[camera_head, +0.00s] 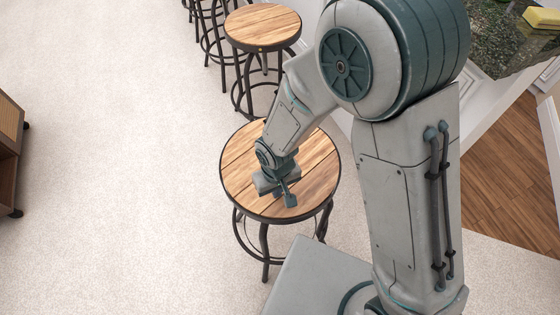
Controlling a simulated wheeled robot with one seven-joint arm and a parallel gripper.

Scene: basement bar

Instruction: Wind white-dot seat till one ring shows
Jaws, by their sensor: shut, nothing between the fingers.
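A round stool seat (240,185) of wooden planks with a dark rim is in the middle of the camera_head view, on curved dark metal legs. I can make out no white dot on it. My gripper (289,200) is over the front right part of this seat, low and close to the wood. It is shut and holds nothing. I cannot tell whether it touches the seat. My arm and gripper hide part of the seat, and the seat hides most of the screw beneath it.
A second stool (258,22) with a small yellow dot on its front rim stands behind. Further dark stools (205,20) line up beyond it. A wooden cabinet (10,150) is at the left edge. Pale floor on the left is clear. A counter (500,45) is at upper right.

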